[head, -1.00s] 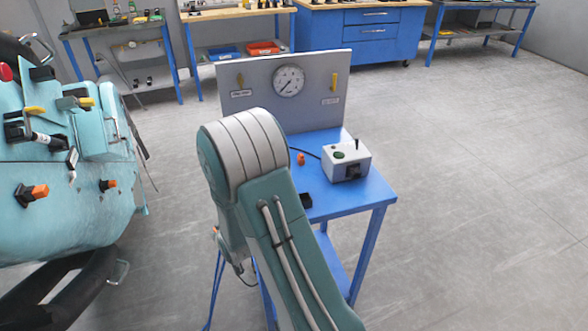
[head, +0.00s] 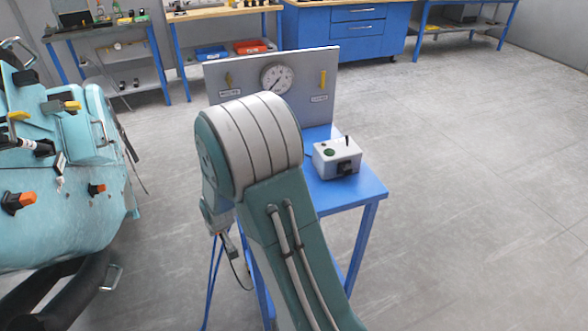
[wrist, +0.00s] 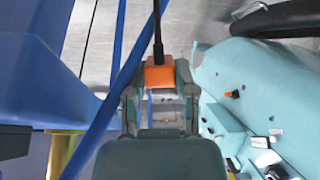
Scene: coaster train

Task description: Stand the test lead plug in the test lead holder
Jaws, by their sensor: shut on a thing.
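The test lead plug (wrist: 159,77) is an orange block with a black lead rising from it in the wrist view. My gripper (wrist: 158,88) is shut on it, one finger on each side. In the head view my gripper (head: 222,228) hangs left of the blue table (head: 362,192), beside its edge, with a dark lead looping below. The plug is too small there to make out clearly. I cannot identify the test lead holder in the current views; my arm covers the near left part of the tabletop.
A grey box with a black lever (head: 337,157) stands on the table. A panel with a gauge (head: 277,78) rises at its back. The teal coaster train (head: 60,200) stands at the left with orange-and-black connectors. A blue bar (wrist: 115,95) crosses close to my gripper.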

